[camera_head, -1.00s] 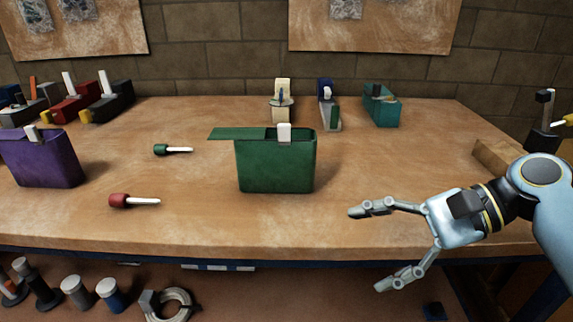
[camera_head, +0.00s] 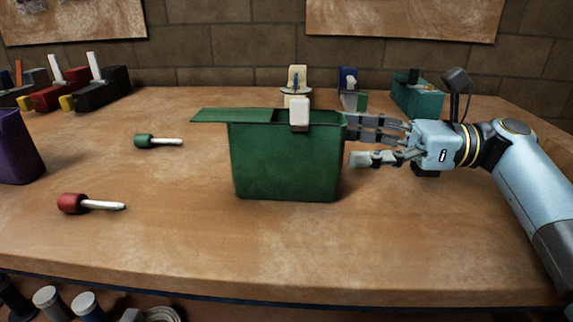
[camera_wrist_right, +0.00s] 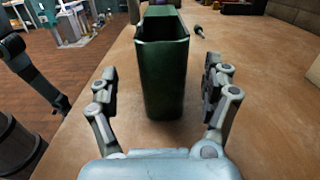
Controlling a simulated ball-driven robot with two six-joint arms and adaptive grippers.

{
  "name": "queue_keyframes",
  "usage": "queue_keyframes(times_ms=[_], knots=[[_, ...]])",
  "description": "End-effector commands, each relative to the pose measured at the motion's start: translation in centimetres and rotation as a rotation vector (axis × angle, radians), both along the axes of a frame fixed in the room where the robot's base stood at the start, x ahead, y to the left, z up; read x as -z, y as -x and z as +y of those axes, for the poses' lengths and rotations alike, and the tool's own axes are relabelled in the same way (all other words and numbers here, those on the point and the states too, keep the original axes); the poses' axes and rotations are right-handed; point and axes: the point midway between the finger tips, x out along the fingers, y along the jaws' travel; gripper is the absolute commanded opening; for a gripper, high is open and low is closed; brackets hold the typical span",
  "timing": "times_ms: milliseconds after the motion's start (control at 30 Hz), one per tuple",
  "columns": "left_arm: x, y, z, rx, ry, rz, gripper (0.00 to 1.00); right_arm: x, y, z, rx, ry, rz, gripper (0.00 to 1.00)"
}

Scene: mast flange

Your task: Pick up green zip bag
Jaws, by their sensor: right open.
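The green zip bag (camera_head: 285,160) stands upright near the middle of the wooden table, its top open with a flap out to the left and a white tab at the rim. My right gripper (camera_head: 358,142) is open at the bag's right side. In the right wrist view the bag (camera_wrist_right: 164,75) stands ahead, between and a little beyond the two spread fingers of the gripper (camera_wrist_right: 160,90). Whether a finger touches the bag cannot be told. My left gripper does not show.
A purple bag (camera_head: 15,150) stands at the left edge. A green-handled screwdriver (camera_head: 150,141) and a red-handled screwdriver (camera_head: 80,204) lie left of the green bag. A teal box (camera_head: 418,100) and other items stand behind. The front of the table is clear.

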Motion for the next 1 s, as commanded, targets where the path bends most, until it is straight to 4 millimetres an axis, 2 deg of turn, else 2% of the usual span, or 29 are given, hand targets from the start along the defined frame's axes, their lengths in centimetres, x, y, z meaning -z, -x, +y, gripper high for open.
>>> queue_keyframes(times_ms=[167,400,700,1000], knots=[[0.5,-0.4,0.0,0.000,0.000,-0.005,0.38,0.2,-0.1,1.7,-0.001,-0.001,0.000,0.83],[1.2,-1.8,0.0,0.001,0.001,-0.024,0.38,0.4,-0.3,5.2,-0.001,-0.001,0.000,0.83],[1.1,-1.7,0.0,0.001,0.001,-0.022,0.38,0.3,-0.3,5.6,0.001,0.002,-0.001,0.81],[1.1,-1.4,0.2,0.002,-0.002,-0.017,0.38,0.3,-0.3,5.6,0.001,0.002,-0.001,0.42]])
